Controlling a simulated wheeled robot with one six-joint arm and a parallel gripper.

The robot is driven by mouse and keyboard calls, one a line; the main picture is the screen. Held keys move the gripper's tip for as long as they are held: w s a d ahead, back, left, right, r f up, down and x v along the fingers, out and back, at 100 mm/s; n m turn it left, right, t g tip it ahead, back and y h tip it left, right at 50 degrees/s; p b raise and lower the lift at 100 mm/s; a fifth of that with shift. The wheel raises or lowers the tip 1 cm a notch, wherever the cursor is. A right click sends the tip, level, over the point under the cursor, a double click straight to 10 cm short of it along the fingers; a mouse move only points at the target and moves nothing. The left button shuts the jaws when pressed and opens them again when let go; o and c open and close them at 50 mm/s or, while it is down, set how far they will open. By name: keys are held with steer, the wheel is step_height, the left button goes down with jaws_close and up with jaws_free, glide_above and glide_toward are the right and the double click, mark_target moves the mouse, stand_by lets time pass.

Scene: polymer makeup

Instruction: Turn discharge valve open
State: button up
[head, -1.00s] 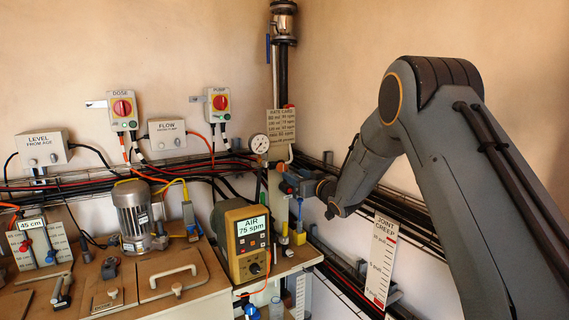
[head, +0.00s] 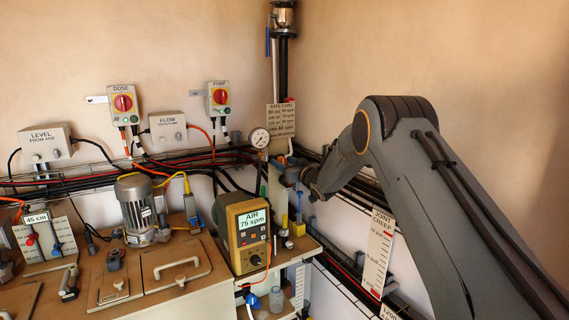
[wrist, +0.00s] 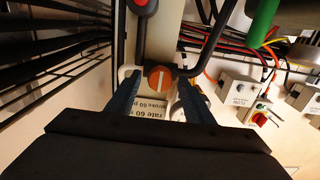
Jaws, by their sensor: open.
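In the wrist view a round orange-red knob (wrist: 160,78) with a pale bar sits at a dark pipe. My gripper (wrist: 160,88) is open, with one blue finger on each side of the knob. I cannot tell whether the fingers touch it. No label on the knob is readable, so I cannot confirm that it is the discharge valve. In the head view my gripper (head: 290,176) is at the pipework below the rate card (head: 280,119), and the knob is not clearly visible there.
A pressure gauge (head: 259,138) is close left of my gripper. The yellow-brown pump controller (head: 247,236) reads AIR 75 spm and stands lower left. Black cable rails (wrist: 50,50) run along the wall near my arm. A blue lever (head: 267,41) hangs on the upper pipe.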

steer(key=c, duration=1)
steer(key=shift+c, duration=0.2)
steer(key=shift+m+b, duration=0.3)
steer(key=shift+b, duration=0.05)
steer(key=m+b, duration=0.2)
steer(key=m, duration=0.1)
steer(key=shift+w+m+b, duration=0.1)
steer(key=shift+m+b, duration=0.25)
steer(key=shift+m, duration=0.05)
steer(key=m+b, duration=0.1)
steer(key=m, duration=0.3)
steer(key=shift+d+m+b, duration=0.15)
steer(key=shift+m+b, duration=0.15)
steer(key=m, duration=0.4)
steer(key=shift+m, duration=0.3)
steer(key=m, duration=0.4)
steer(key=shift+f, duration=0.15)
steer(key=shift+m, duration=0.3)
